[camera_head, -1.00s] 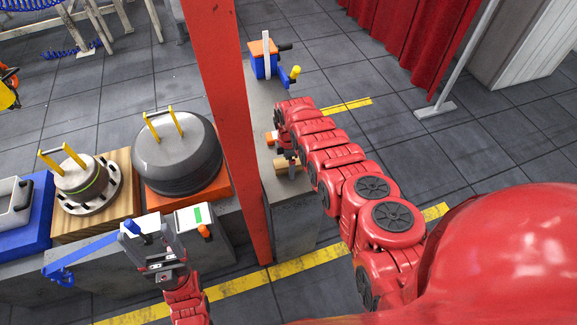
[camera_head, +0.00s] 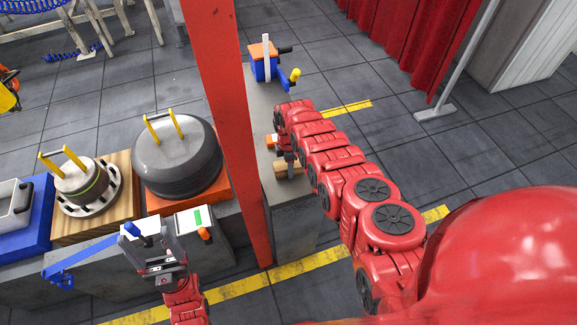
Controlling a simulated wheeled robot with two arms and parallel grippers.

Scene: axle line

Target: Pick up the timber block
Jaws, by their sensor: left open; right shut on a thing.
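The timber block (camera_head: 287,172) is a small light-brown piece on the grey bench, just right of the red post. My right gripper (camera_head: 287,158) is over it, pointing down, and is shut on it. The arm hides part of the block, and I cannot tell whether it is clear of the bench top. My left gripper (camera_head: 150,240) is open and empty at the lower left, in front of the bench.
A red post (camera_head: 232,130) stands upright left of my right gripper. On the bench are a blue and orange device (camera_head: 265,62), a dark grey drum (camera_head: 178,160) with yellow handles, and a smaller metal part (camera_head: 80,182) on a wooden board. A white box (camera_head: 192,222) is near my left gripper.

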